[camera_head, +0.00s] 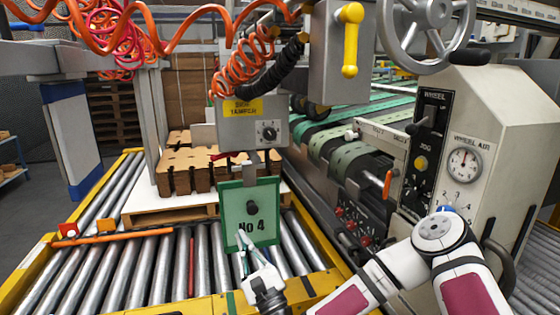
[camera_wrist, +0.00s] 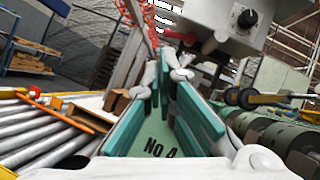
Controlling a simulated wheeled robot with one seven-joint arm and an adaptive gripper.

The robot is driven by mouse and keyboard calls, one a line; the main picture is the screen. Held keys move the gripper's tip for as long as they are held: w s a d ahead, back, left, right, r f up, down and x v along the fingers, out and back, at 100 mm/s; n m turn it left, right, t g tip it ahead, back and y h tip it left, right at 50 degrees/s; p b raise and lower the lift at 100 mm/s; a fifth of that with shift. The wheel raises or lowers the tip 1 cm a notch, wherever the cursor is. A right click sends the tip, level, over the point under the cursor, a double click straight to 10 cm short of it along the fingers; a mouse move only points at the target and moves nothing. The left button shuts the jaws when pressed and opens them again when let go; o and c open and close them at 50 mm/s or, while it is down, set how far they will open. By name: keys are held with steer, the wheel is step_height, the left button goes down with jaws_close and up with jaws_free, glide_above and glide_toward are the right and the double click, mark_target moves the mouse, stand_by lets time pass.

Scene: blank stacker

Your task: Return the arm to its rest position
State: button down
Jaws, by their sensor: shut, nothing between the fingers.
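My arm (camera_head: 440,235), white with dark red panels, reaches in from the lower right of the head view. My gripper (camera_head: 242,240) is shut and empty, in front of the lower part of a green plate (camera_head: 235,200) marked "No 4". In the wrist view my gripper (camera_wrist: 162,65) shows its teal fingers pointing away from the camera, with the "No 4" plate (camera_wrist: 155,145) close by. I cannot tell whether the fingertips touch the plate.
A side tamper box (camera_head: 250,133) hangs above the plate. Stacked cardboard blanks (camera_head: 185,160) stand on a pallet behind it. A roller conveyor (camera_head: 150,265) lies below. A machine with a handwheel (camera_head: 425,20) and dials stands close at right. Orange coiled hoses (camera_head: 185,30) hang overhead.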

step_height(320, 180, down, 6)
steer(key=s+a+n+g+h, duration=0.1)
steer(key=s+a+n+g, duration=0.1)
steer(key=n+g, duration=1.25)
steer(key=s+d+r+n+t+h, duration=0.1)
steer(key=s+d+n+h, duration=0.1)
steer(key=d+n+h, duration=0.65)
steer(key=s+d+r+g+h, duration=0.1)
steer(key=s+d+r+h, duration=0.1)
steer(key=s+d+r, duration=0.55)
steer(key=s+d+r+g+h, duration=0.15)
steer(key=s+d, duration=0.35)
steer(key=d, duration=0.6)
steer(key=s+d+r+n+g, duration=0.1)
steer(key=s+r+g, duration=0.15)
steer(key=s, duration=1.05)
steer(key=s+d+r+g, duration=0.1)
steer(key=s+r, duration=0.3)
steer(key=s, duration=0.8)
step_height(320, 180, up, 29)
steer(key=t+p, duration=0.3)
steer(key=p, duration=2.4)
steer(key=shift+d+p, duration=0.35)
steer(key=shift+d, duration=0.1)
